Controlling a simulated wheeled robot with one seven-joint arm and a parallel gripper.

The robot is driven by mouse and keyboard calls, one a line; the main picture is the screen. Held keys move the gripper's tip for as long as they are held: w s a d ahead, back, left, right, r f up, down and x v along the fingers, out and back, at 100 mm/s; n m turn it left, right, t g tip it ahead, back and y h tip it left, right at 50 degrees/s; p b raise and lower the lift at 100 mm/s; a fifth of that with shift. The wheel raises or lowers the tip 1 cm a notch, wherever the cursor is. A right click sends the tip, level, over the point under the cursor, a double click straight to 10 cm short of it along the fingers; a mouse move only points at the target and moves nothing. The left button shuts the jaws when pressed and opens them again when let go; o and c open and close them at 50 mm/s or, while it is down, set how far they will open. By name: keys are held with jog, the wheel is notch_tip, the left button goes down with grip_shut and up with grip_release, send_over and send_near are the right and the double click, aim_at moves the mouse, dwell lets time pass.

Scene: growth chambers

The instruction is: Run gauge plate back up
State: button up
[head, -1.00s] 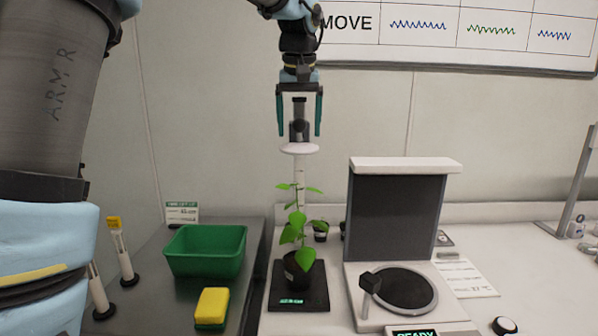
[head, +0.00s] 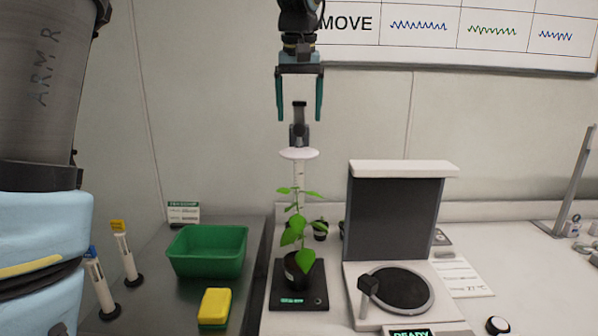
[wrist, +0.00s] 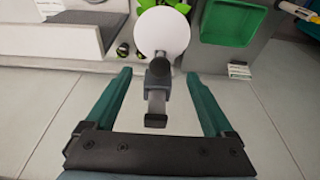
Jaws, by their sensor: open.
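The gauge plate (head: 298,153) is a white disc on a dark sliding carriage (head: 299,135) on a pale upright scale post (head: 299,176). It sits above a potted green plant (head: 296,233) on a dark base, with a gap between the plate and the leaf tops. In the wrist view the plate (wrist: 162,30) lies ahead of the carriage, with the post's dark top (wrist: 156,121) nearer me. My gripper (head: 299,118) is open and empty, pointing down above the carriage. Its teal fingers stand either side of the post top, apparently without touching it.
A green bin (head: 207,251) and a yellow-green sponge (head: 214,306) are on the left bench, near capped tubes (head: 125,255). A white imaging stand (head: 400,168) with a dark round turntable (head: 398,288) stands close on the right. The wall is behind.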

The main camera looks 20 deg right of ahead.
jog(key=v, duration=0.3)
dwell(0.4)
jog(key=shift+s+f, duration=0.1)
